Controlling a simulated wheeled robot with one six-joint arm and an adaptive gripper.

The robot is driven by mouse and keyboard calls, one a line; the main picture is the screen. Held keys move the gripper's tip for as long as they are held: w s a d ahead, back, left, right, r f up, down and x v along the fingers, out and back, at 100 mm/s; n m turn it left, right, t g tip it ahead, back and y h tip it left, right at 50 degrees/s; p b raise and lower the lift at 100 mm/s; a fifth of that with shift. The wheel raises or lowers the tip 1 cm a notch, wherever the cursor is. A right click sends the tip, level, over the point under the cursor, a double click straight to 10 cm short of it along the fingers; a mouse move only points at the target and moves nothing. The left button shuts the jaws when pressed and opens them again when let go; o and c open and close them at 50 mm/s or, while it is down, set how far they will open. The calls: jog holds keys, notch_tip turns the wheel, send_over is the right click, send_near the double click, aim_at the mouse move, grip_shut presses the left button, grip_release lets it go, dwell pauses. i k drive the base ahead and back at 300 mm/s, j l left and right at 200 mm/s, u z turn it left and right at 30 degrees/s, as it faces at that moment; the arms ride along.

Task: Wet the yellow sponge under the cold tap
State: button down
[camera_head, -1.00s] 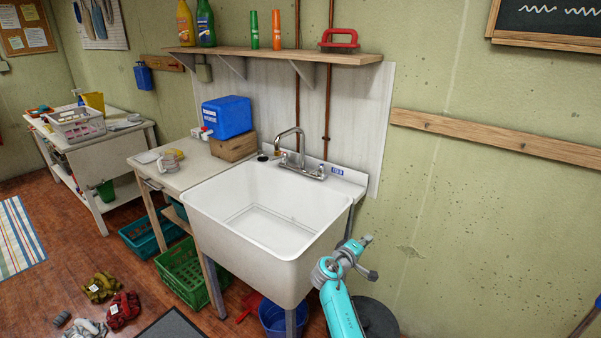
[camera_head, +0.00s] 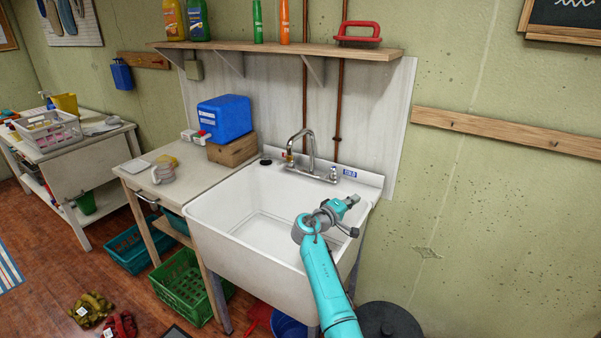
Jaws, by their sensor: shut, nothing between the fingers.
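The white sink (camera_head: 215,222) stands against the wall with a chrome faucet (camera_head: 311,140) at its back. The cold tap (camera_head: 333,172) is the right handle, beside a blue label (camera_head: 350,173). A small yellow thing (camera_head: 167,160), perhaps the sponge, lies on the side table left of the sink; it is too small to be sure. My gripper (camera_head: 354,200) is shut and empty near the sink's right rim, in front of and below the cold tap in the picture. It looks apart from the tap. No water shows.
A shelf (camera_head: 275,50) with bottles hangs above. A dark round bin (camera_head: 390,322) stands right of the sink.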

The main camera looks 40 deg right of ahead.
aim_at(333, 169)
jog(key=i+j, duration=0.25)
jog(key=i, duration=0.15)
jog(key=i+j, duration=0.25)
jog(key=i, duration=0.15)
